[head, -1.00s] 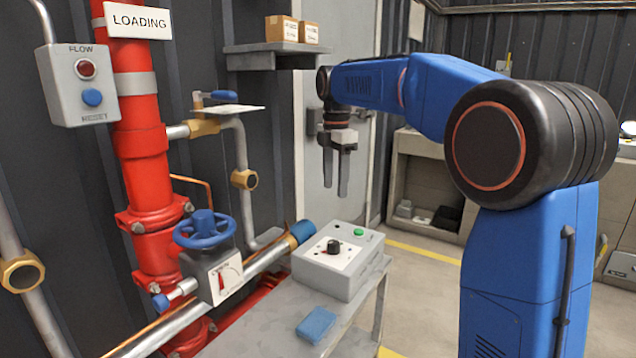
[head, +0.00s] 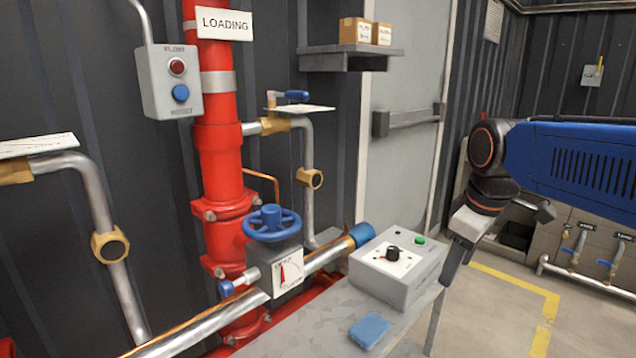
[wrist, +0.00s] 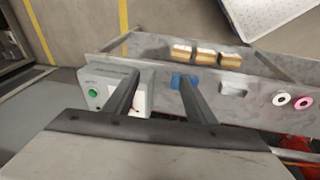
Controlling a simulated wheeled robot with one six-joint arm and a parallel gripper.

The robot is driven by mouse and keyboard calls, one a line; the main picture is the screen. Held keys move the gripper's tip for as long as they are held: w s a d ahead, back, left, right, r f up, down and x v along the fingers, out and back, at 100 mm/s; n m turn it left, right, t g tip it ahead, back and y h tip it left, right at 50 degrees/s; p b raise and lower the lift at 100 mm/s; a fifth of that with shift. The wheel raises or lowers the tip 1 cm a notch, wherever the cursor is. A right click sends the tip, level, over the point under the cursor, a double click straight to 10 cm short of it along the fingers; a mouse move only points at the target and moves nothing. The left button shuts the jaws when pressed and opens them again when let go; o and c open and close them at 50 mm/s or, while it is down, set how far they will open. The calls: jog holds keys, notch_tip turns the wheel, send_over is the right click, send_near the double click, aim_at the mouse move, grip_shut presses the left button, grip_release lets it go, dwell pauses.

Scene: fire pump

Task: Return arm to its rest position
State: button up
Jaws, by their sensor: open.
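My gripper (head: 462,247) hangs at the right in the head view, just right of the grey control box (head: 400,268) on the metal bench. My blue arm link reaches in from the right edge. In the wrist view both fingers of my gripper (wrist: 158,92) stand apart with nothing held between them. The grey box (wrist: 97,88) with its green button and the blue sponge-like block (wrist: 185,80) lie beyond the fingers. In the head view that blue block (head: 369,331) lies on the bench in front of the box.
The bench (head: 320,320) stands beside the red pipe (head: 222,150) and the blue handwheel valve (head: 272,222). A shelf (head: 345,58) with two cartons is on the back wall. Open floor (head: 500,310) lies right of the bench.

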jog(key=s+d+f+m+t, duration=0.1)
jog(key=s+f+m+t, duration=0.1)
jog(key=s+f+m, duration=0.6)
jog(key=s+f, duration=0.4)
jog(key=s, duration=0.2)
jog(key=shift+d, duration=0.4)
jog(key=shift+s, duration=0.1)
dwell(0.8)
